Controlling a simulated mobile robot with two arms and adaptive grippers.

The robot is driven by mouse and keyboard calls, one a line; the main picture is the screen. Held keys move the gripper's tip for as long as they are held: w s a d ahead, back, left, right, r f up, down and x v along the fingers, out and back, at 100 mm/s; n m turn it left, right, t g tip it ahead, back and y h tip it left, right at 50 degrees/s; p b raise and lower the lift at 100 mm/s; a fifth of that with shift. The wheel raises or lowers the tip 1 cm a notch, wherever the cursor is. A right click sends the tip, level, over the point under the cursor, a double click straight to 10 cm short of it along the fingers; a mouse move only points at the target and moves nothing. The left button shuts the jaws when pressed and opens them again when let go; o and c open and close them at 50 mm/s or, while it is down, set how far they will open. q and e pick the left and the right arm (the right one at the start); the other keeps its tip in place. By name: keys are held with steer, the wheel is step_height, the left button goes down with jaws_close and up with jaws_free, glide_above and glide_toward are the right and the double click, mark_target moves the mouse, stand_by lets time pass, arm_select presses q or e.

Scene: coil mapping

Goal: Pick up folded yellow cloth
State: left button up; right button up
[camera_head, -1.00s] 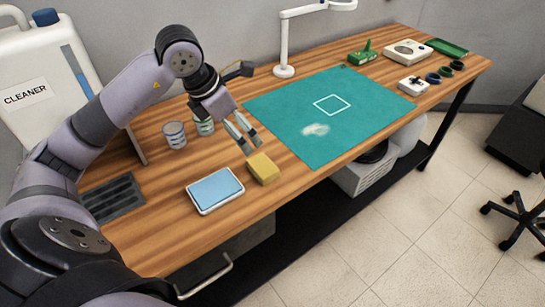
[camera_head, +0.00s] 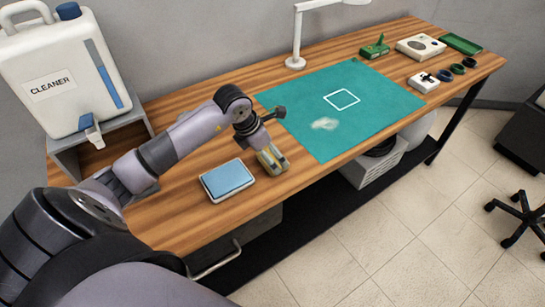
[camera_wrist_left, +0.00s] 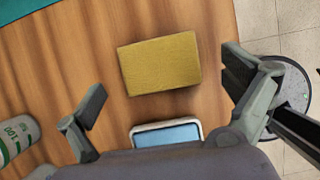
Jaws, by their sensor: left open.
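The folded yellow cloth (camera_wrist_left: 160,64) is a flat-topped block lying on the wooden table in the left wrist view, close to the table's edge. In the head view the cloth (camera_head: 268,167) is mostly hidden behind my left gripper (camera_head: 272,160). My left gripper is open and points down over the cloth. In the left wrist view its two fingers (camera_wrist_left: 165,90) are spread wide, one on each side of the cloth, with gaps between. The cloth does not look gripped. My right gripper is not in view.
A tray with a blue pad (camera_head: 228,180) lies just left of the cloth. A teal mat (camera_head: 370,110) with a whitish smudge (camera_head: 324,124) covers the table to the right. A cleaner jug (camera_head: 60,75) stands on a stand at the left. A cup (camera_wrist_left: 15,138) is near the gripper.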

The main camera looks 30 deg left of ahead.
arm_select(q)
steer(key=shift+x, duration=1.1)
steer(key=shift+w+f, duration=0.1)
steer(key=shift+f, duration=0.05)
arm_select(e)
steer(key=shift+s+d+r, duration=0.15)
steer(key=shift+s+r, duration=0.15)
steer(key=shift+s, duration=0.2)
arm_select(q)
steer(key=shift+c, duration=0.5)
steer(key=c, duration=1)
steer(key=shift+c, duration=0.2)
step_height(320, 180, up, 20)
steer(key=b, duration=0.2)
steer(key=shift+b, duration=0.4)
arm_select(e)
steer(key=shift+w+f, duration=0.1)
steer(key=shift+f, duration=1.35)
